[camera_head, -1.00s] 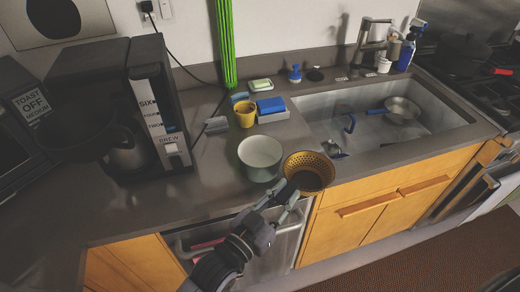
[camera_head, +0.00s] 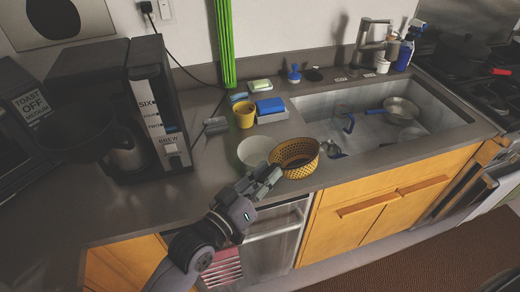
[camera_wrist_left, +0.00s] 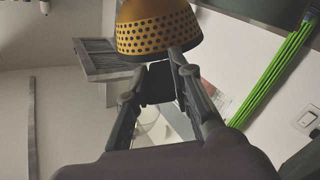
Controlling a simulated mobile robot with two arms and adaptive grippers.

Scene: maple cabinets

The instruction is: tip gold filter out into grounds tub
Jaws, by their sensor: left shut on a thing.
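The gold filter (camera_head: 297,152), a yellow perforated basket, is at the front of the counter, right of the pale round tub (camera_head: 254,148), likely the grounds tub. My left gripper (camera_head: 268,178) is shut on the filter's dark grip, at its near left side. In the left wrist view the filter (camera_wrist_left: 158,32) is just beyond the fingertips (camera_wrist_left: 157,75), with the dark grip between them. The filter overlaps the tub's right edge in the head view; I cannot tell whether they touch. The filter's contents are not clear. My right gripper is not in view.
A coffee machine (camera_head: 158,105) stands to the left. Behind the tub are a yellow cup (camera_head: 245,114) and a blue sponge (camera_head: 270,105). The sink (camera_head: 440,120) with a pan (camera_head: 402,110) is to the right.

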